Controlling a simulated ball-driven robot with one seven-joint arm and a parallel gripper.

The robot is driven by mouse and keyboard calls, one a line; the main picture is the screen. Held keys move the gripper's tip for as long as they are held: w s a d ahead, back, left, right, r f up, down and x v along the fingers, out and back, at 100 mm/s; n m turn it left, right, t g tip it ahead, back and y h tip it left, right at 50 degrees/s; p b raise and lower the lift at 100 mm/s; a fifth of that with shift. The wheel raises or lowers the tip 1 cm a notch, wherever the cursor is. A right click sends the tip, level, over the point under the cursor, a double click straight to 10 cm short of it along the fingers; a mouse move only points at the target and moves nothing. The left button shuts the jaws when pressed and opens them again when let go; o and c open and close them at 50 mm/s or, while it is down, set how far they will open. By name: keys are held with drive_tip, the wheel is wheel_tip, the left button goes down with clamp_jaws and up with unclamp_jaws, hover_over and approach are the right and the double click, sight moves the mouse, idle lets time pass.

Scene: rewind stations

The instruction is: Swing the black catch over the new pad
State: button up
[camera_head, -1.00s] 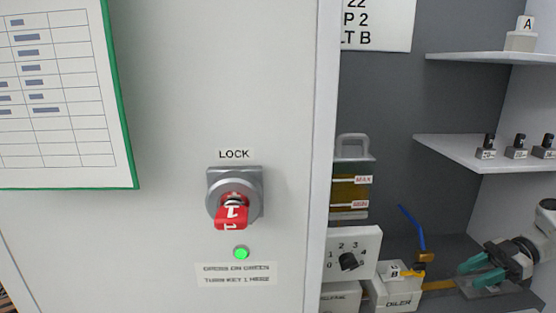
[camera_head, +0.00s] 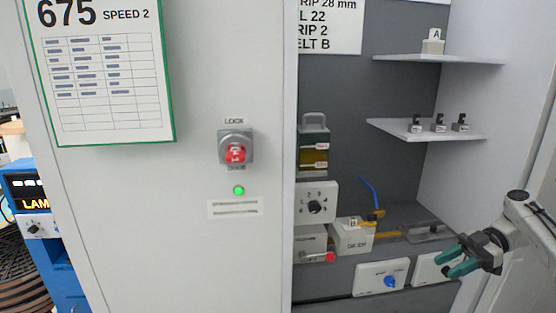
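I cannot make out a black catch or a new pad for certain. A flat grey piece (camera_head: 428,231) lies on the cabinet's lower ledge, too small to tell its parts. My gripper (camera_head: 447,262) has teal fingertips that stand apart with nothing seen between them. It is in front of the cabinet at the lower right, below and to the right of the flat piece in the picture.
A cabinet door (camera_head: 262,60) carries a red key in a lock (camera_head: 236,151) above a lit green lamp (camera_head: 238,190). Beside it are a dial box (camera_head: 327,199), an oiler box (camera_head: 352,238) and a shelf (camera_head: 398,128) with small black-topped blocks. A blue machine (camera_head: 38,200) stands at left.

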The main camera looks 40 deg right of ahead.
drive_tip(key=w+a+f+g, duration=0.2)
drive_tip(key=w+a+f, duration=0.3)
drive_tip(key=w+a, duration=0.3)
drive_tip(key=w+a+f+g, duration=0.2)
drive_tip(key=w+a+f, duration=0.35)
drive_tip(key=a, duration=0.45)
drive_tip(key=w+a+f+m+g+h, duration=0.15)
drive_tip(key=a+f, duration=0.25)
drive_tip(key=a, duration=0.5)
drive_tip(key=w+a+f+m+h, duration=0.1)
drive_tip(key=w+a+f, duration=0.25)
drive_tip(key=a, duration=0.65)
drive_tip(key=s+a+f+m+h, duration=0.3)
drive_tip(key=s+a+f+m, duration=0.25)
drive_tip(key=s+a, duration=0.4)
drive_tip(key=s+d+r+m+h, duration=0.1)
drive_tip(key=s+d+m+h, duration=0.1)
drive_tip(key=s, duration=0.6)
drive_tip(key=s+d+r+m+h, duration=0.2)
drive_tip(key=s+d+h, duration=0.2)
drive_tip(key=s, duration=0.3)
drive_tip(key=shift+s, duration=0.35)
